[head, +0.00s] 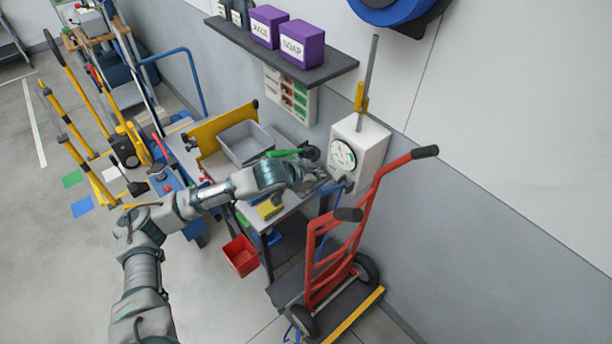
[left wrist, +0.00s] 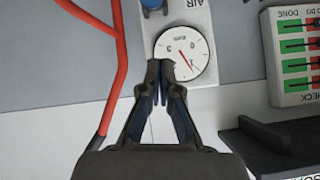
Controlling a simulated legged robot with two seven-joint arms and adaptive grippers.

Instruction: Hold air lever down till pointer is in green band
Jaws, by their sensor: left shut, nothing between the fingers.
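The white air box (head: 366,142) is on the wall and carries a round white gauge (head: 343,155). In the left wrist view the gauge (left wrist: 182,50) shows a red pointer slanting to the lower right; part of the dial is behind my fingertips. I see no green band in that view, while the head view shows a little green at the dial's right edge. A blue part (left wrist: 152,5), possibly the lever, is cut off at the top edge. My left gripper (left wrist: 160,68) is shut and empty, its tips overlapping the dial's edge; contact cannot be told. My right gripper is out of view.
A red hand truck (head: 345,240) stands close by the air box. A cart with a grey bin (head: 246,142) is beside my left arm. A dark shelf (head: 290,60) with purple boxes hangs above. A checklist board (left wrist: 296,55) is on the wall.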

